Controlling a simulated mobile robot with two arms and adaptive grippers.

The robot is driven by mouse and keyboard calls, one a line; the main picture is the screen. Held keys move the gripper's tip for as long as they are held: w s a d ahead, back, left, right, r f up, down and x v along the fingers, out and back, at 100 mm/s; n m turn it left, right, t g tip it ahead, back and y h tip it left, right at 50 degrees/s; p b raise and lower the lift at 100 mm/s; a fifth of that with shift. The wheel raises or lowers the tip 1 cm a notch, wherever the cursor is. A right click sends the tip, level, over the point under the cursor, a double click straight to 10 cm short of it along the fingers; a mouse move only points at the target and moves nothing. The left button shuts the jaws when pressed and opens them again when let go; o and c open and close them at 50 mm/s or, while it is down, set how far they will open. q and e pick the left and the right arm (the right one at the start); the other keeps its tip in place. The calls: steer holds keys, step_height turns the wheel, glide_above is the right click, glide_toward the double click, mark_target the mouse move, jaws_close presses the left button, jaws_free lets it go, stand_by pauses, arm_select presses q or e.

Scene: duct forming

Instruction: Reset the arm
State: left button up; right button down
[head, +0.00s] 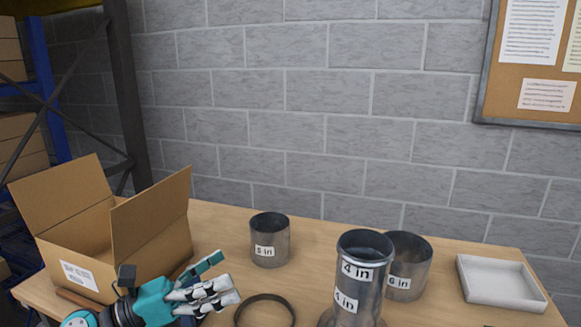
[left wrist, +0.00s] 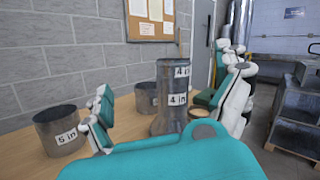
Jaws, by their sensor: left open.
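My left gripper (head: 225,276), with teal and white fingers, is open and empty low in the head view. It is right of the cardboard box and left of the ducts. A tall grey metal duct (head: 371,290) stands upright with two "4 in" labels, one above the other; it also shows between my fingers in the left wrist view (left wrist: 168,125). A short "5 in" duct (head: 270,240) stands behind my gripper. A wider "6 in" duct (head: 412,270) stands behind the tall one, partly hidden. My right gripper is not in view.
An open cardboard box (head: 150,235) stands at the table's left. A dark ring (head: 240,316) lies flat right of my gripper. A white tray (head: 500,297) sits at the right end. The wooden table (head: 325,240) is clear around the 5 in duct. A brick wall (head: 300,110) is behind.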

arm_select(q)
steer(key=w+a+f+n+t+y, duration=0.1)
steer(key=a+n+t+y, duration=0.4)
steer(key=n, duration=0.5)
steer(key=w+a+f+n+t+y, duration=0.1)
steer(key=a+n+t+y, duration=0.1)
steer(key=n+t+y, duration=0.55)
steer(key=s+a+f+n+g+y, duration=0.2)
steer(key=a+f+n+g+y, duration=0.15)
steer(key=f+n, duration=0.5)
steer(key=s+a+f+n+g+y, duration=0.2)
steer(key=a+f+n+y, duration=0.2)
steer(key=f+n, duration=0.45)
steer(key=s+d+f+n+g+h, duration=0.1)
steer(key=s+d+f+n+g, duration=0.1)
steer(key=s+f+n+g, duration=0.55)
steer(key=s+d+f+n+g, duration=0.25)
steer(key=s+f+g, duration=0.4)
steer(key=s, duration=0.75)
step_height(320, 180, down, 26)
steer(key=s, duration=0.2)
steer(key=s+a+f+m, duration=0.1)
steer(key=s+a+f, duration=0.1)
steer(key=s+f, duration=1.4)
steer(key=shift+s+a+f+g, duration=0.25)
steer(key=shift+f+g, duration=0.15)
steer(key=shift+f, duration=0.35)
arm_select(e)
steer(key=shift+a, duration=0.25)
